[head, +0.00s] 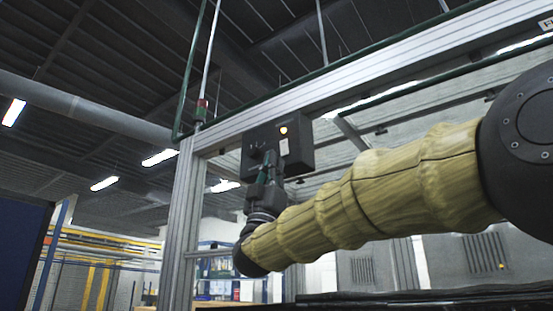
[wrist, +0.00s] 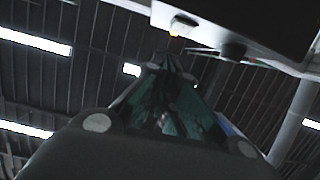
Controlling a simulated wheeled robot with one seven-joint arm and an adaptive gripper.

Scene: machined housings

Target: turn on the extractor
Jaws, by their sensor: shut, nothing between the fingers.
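A dark control box (head: 300,152) hangs from the aluminium beam in the head view. It carries a glowing orange-white lamp (head: 284,130) and a small pale plate (head: 284,147) below it. In the wrist view the lamp (wrist: 174,34) glows beside a pale block (wrist: 183,25), past my fingertips. My gripper (head: 265,162) points upward in front of the box's lower left part; the wrist view also shows its closed fingers (wrist: 170,66). It is shut and empty. A small dark part at the box's left is partly hidden near the fingertips; I cannot tell whether they touch it.
An aluminium post (head: 182,225) stands left of my gripper, and the beam (head: 350,85) runs above it. Grey cabinets (head: 460,262) are behind my arm at right. A dark blue panel (head: 22,250) is at far left.

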